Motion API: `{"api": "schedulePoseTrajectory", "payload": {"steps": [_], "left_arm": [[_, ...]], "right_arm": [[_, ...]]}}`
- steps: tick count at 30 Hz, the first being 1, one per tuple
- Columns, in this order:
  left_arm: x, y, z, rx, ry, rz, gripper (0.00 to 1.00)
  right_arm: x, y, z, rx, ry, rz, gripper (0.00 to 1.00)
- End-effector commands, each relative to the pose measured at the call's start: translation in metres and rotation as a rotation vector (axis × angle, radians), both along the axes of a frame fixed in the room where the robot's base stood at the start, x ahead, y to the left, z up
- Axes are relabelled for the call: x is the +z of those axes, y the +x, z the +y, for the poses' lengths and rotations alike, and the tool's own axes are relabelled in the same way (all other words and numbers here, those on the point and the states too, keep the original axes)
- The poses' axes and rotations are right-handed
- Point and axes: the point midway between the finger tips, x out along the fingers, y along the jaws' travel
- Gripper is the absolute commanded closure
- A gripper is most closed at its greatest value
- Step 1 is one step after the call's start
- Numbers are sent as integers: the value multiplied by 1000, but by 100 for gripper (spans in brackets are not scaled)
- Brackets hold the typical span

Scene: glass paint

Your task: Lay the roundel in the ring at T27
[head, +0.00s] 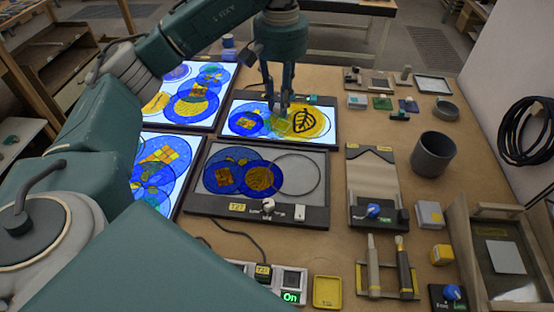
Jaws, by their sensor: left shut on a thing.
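A yellow roundel (312,122) with a dark leaf drawing shows at the lit upper panel (238,103). It overlaps a blue roundel (240,122), and the overlap looks green. My left gripper (280,112) points down with its fingers shut at the yellow roundel's left side. Whether the roundel touches the panel I cannot tell. The unlit panel (235,221) in front has a small yellow tag (238,207) that seems to read T27. An empty dark ring outline (297,176) is on its right half. Blue roundels (222,177) with orange and yellow patterns overlap on its left. My right gripper is out of view.
More lit panels with roundels (190,103) stand on the left, partly behind my left arm. A switch box (290,280) reading "On" sits in front.

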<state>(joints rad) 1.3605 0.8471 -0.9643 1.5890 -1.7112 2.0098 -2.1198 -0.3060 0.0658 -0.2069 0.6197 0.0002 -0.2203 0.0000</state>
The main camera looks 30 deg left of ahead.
Motion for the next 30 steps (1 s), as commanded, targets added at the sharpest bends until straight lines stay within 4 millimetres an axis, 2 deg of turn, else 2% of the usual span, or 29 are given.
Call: {"api": "schedulePoseTrajectory", "payload": {"steps": [1, 6, 11, 15, 21, 25, 30], "left_arm": [[-13, -1, -1, -2, -1, 7, 100], [-58, -3, -1, -1, -3, 11, 100], [-96, -3, 0, 1, 1, 10, 100], [-128, -2, 0, 1, 0, 6, 100], [-152, 0, 0, 1, 0, 2, 100], [-161, -1, 0, 0, 0, 3, 100], [-185, -1, -1, 1, 0, 4, 100]], "right_arm": [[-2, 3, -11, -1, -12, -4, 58], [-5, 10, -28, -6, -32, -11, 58], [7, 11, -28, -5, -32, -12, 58], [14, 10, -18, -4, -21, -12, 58], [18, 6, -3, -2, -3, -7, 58], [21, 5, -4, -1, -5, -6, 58], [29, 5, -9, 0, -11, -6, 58]]}}
